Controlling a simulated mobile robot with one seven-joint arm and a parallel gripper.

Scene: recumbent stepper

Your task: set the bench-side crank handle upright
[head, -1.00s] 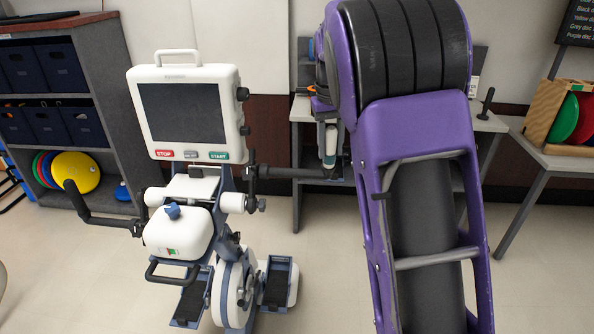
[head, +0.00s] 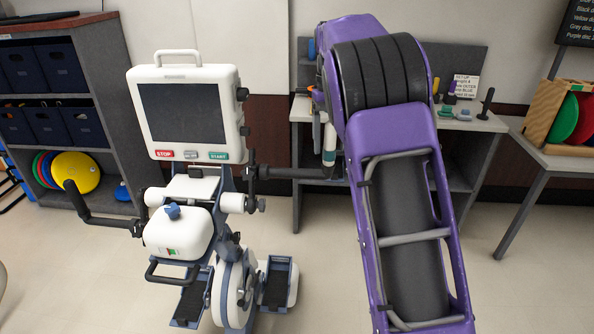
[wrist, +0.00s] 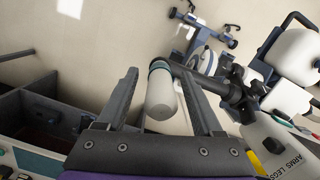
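The bench-side crank handle is a white grip with a teal band (head: 329,143) at the right end of the dark crank arm (head: 290,172) in the head view. It appears to rise from the arm's end, beside my purple arm; its exact tilt is unclear. In the wrist view, the white grip (wrist: 161,97) points toward the camera, its teal band by the crank arm (wrist: 215,86). My gripper (wrist: 160,76) is open, with one finger on each side of the grip and narrow gaps visible. In the head view, my arm mostly hides the gripper.
The stepper's console (head: 185,112) and white seat-like housing (head: 178,232) stand left. A grey bench (head: 303,108) with small items and a sign (head: 465,86) lies behind my arm. A shelf unit (head: 95,60) stands far left. Floor between stepper and arm is clear.

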